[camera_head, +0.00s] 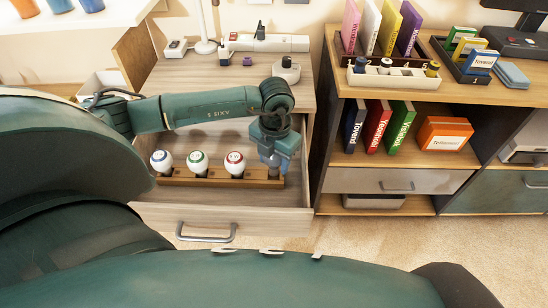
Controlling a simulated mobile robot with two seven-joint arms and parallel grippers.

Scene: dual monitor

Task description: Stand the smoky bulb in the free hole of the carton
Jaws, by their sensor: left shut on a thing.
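A long brown carton (219,181) lies in the open drawer. Three white bulbs stand in a row in it: one with a blue ring (161,161), one with a green ring (197,163) and one with a red ring (235,163). My left gripper (274,165) points down over the carton's right end and is shut on the smoky bulb. The fingers mostly hide that bulb and the hole below, so I cannot tell whether the bulb is in the hole. My right gripper is not in view.
The drawer front with its handle (206,237) is on the near side. A desk top (190,75) lies behind, with a white device (265,43) on it. A shelf unit (350,160) with books and boxes stands close on the right. Carpet (370,240) is clear in front.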

